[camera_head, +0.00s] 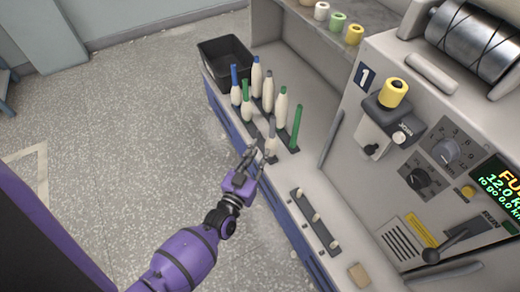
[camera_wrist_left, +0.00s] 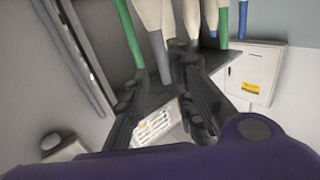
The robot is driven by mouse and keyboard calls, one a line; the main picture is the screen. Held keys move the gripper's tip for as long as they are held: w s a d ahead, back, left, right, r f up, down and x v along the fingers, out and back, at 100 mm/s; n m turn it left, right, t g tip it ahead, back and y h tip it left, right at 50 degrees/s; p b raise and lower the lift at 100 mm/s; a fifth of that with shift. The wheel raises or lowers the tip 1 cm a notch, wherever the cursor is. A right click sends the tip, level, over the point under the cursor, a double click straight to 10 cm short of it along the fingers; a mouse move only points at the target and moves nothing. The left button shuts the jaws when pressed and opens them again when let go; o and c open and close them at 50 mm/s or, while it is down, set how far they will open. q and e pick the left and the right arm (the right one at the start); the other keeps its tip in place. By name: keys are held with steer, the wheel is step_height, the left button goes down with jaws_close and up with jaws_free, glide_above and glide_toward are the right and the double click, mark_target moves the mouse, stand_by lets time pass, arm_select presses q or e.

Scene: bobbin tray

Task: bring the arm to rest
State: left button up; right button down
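My left gripper (camera_head: 257,160) is at the front edge of the bobbin tray, beside the nearest grey-tipped bobbin (camera_head: 271,138). In the left wrist view the left gripper (camera_wrist_left: 165,105) has its two dark fingers spread, with nothing held between them. The grey-tipped bobbin (camera_wrist_left: 161,55) shows just beyond the fingertips; I cannot tell whether they touch it. The dark bobbin tray (camera_head: 285,147) holds several upright cream bobbins with blue, green and grey ends, and a bare green tube (camera_head: 296,127). My right gripper is not in view.
A black bin (camera_head: 226,62) stands at the far end of the ledge. The machine panel (camera_head: 420,130) rises on the right. Open floor (camera_head: 110,130) lies left.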

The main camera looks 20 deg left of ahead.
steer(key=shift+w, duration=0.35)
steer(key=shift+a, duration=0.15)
